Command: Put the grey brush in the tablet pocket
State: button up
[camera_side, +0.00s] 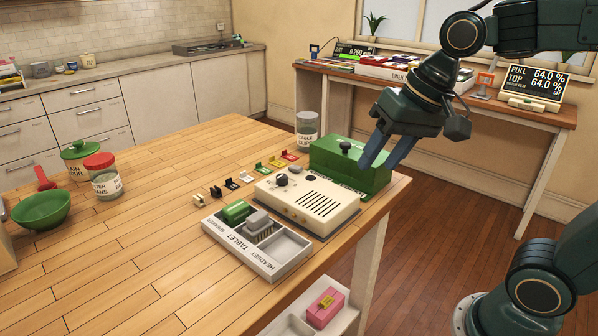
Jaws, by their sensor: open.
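The grey brush (258,224) lies in the middle pocket of the grey-white tray (271,277), at the table's front edge. The label in front of that pocket reads TABLET. A green block-like thing (235,211) lies in the pocket to its left. The pocket marked HEADSET (284,245), on the right, is empty. My gripper (386,155) is open, its two blue fingers apart and pointing down. It is empty, up and to the right of the tray, by the right end of the green box. The brush's underside is hidden.
A cream device (307,204) with a knob and slots stands right behind the tray. The green box (348,168) with a black knob is behind it. Small coloured clips (232,184) form a row. Jars (103,177) and a green bowl (42,209) stand left. The table's middle-left is clear.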

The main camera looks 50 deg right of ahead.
jog(key=s+d+f+n, duration=0.1)
jog(key=s+n, duration=0.1)
jog(key=s, duration=0.2)
jog(key=s+d+f+n+t+h, duration=0.1)
jog(key=s+f+n, duration=0.1)
jog(key=s, duration=0.2)
jog(key=shift+s+d+n, duration=0.3)
jog(key=shift+s+d, duration=0.05)
jog(key=shift+d, duration=0.05)
